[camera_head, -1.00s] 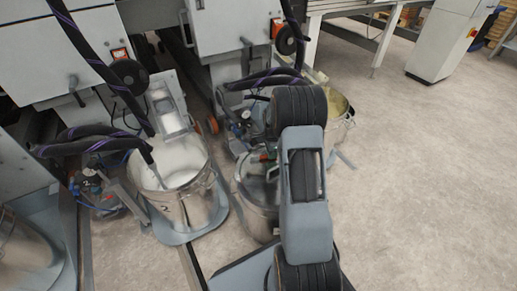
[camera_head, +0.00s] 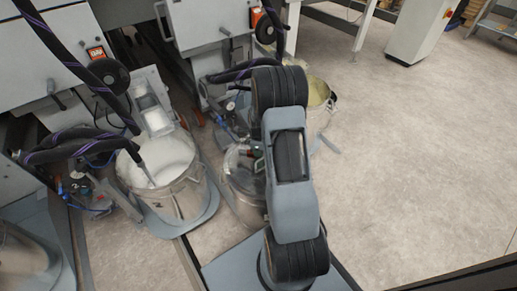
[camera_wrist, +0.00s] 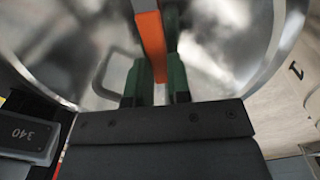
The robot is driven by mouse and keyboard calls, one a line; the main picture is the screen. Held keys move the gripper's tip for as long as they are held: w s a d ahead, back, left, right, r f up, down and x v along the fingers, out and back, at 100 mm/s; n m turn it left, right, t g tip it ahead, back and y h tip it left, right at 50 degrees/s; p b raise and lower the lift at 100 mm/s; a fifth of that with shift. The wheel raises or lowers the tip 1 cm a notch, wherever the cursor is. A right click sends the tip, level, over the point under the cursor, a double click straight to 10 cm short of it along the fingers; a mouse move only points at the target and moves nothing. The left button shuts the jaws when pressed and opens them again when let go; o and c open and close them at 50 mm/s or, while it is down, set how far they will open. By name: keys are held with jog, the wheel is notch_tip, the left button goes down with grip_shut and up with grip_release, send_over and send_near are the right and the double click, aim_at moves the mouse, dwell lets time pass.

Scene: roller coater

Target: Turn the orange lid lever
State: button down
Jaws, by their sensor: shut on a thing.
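The orange lid lever (camera_wrist: 150,40) shows in the wrist view, running from the top edge down between the green fingers of my gripper (camera_wrist: 157,80). My gripper is shut on the lever. Behind it is the shiny, see-through lid (camera_wrist: 215,45) of a round metal pot, with a grey looped handle (camera_wrist: 118,70) to the left of the fingers. In the head view, my arm hides most of this pot (camera_head: 240,195) and the lever; only the pot's left side shows.
An open pot of white liquid (camera_head: 182,185) stands to the left, with a hose dipping into it. A pot with yellowish contents (camera_head: 318,105) stands behind my arm. Grey machines with black hoses line the back. The floor (camera_head: 420,160) at the right is clear.

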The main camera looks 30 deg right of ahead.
jog(key=shift+w, duration=0.1)
jog(key=c, duration=1)
grip_release()
jog(key=shift+c, duration=0.2)
jog(key=shift+r, duration=0.15)
notch_tip(320, 180, up, 8)
jog(key=p, duration=0.6)
